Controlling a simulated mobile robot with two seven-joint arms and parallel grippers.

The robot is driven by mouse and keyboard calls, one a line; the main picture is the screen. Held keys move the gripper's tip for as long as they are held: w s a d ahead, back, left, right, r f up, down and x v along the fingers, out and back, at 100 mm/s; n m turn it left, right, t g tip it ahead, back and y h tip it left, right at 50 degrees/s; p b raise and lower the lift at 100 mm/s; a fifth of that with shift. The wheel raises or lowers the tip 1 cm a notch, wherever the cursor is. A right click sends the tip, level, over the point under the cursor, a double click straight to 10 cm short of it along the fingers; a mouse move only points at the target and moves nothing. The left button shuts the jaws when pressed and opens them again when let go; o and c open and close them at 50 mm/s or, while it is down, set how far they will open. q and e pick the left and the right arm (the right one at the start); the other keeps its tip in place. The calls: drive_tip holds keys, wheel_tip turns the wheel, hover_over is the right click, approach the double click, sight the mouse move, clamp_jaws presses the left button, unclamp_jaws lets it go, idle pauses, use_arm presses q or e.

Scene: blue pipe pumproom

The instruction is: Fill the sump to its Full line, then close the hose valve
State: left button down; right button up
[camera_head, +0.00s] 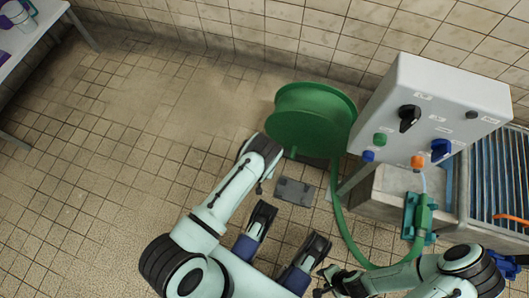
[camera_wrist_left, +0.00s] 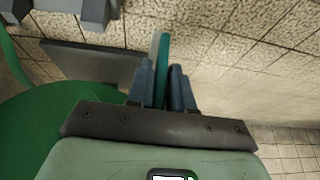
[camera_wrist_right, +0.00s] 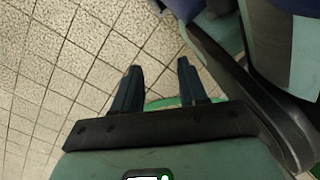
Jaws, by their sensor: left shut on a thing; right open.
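My left gripper (camera_wrist_left: 166,78) is shut on a thin teal-green strip (camera_wrist_left: 161,50), seen edge-on in the left wrist view; I cannot tell what it belongs to. In the head view, my left arm reaches up to the green hose reel (camera_head: 312,112), and its fingers are hidden. My right gripper (camera_wrist_right: 158,78) is open and empty, low at the front. A green hose (camera_head: 346,232) loops from the reel to a green nozzle (camera_head: 423,213) in a teal holder. Which fitting is the hose valve, and any Full line, I cannot tell. A concrete basin (camera_head: 382,187), perhaps the sump, stands under the panel.
A grey control panel (camera_head: 448,97) carries a black knob (camera_head: 409,118), an orange knob (camera_head: 417,162) and a blue knob (camera_head: 441,149). A barred rack (camera_head: 500,170) is at right. A grey plate (camera_head: 295,190) lies on the floor.

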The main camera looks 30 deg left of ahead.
use_arm(q)
drive_tip(key=shift+s+h, duration=0.1)
drive_tip(key=shift+h, duration=0.3)
use_arm(e)
drive_tip(key=shift+w+r, duration=0.2)
drive_tip(key=shift+w, duration=0.3)
use_arm(q)
drive_tip(key=c, duration=1.2)
unclamp_jaws()
drive_tip(key=shift+o, duration=0.2)
drive_tip(key=p+v, duration=0.6)
drive_tip(key=v, duration=0.7)
drive_tip(key=shift+r, duration=0.2)
use_arm(e)
drive_tip(key=w+a+r+t, duration=0.1)
drive_tip(key=w+r+t, duration=0.3)
drive_tip(key=w+r, duration=0.4)
drive_tip(key=shift+w+a+r+n, duration=0.3)
drive_tip(key=shift+w+a, duration=0.1)
drive_tip(key=shift+w, duration=0.8)
